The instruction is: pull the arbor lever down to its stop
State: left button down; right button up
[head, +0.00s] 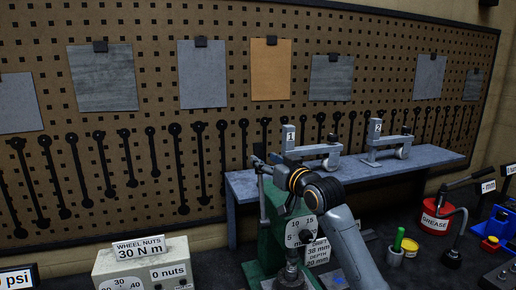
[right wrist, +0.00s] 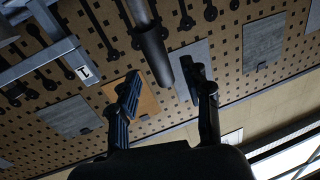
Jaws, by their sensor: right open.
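A grey upright rod beside the press, below the gripper, may be part of the lever. In the right wrist view, a grey bar with a dark grip, seemingly the arbor lever (right wrist: 152,45), comes down from the top. Its end shows between the two open fingers of my right gripper (right wrist: 161,78), with gaps on both sides. My left gripper is not in view.
A grey bench (head: 245,188) behind the press carries two clamp-like fixtures, marked 1 (head: 315,150) and 2 (head: 385,143). A torque box (head: 140,268) stands at the lower left. A red grease pot (head: 434,219) stands at the right. A pegboard (head: 225,125) closes the back.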

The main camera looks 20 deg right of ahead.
aim_at(261, 156)
jog(key=p+x, duration=0.1)
jog(key=x, duration=0.3)
jog(key=shift+w+p, duration=0.15)
jog(key=shift+p, duration=0.15)
jog(key=shift+w+a, duration=0.1)
jog(key=shift+w, duration=0.2)
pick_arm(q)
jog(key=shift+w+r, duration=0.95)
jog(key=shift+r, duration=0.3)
pick_arm(e)
grip_shut()
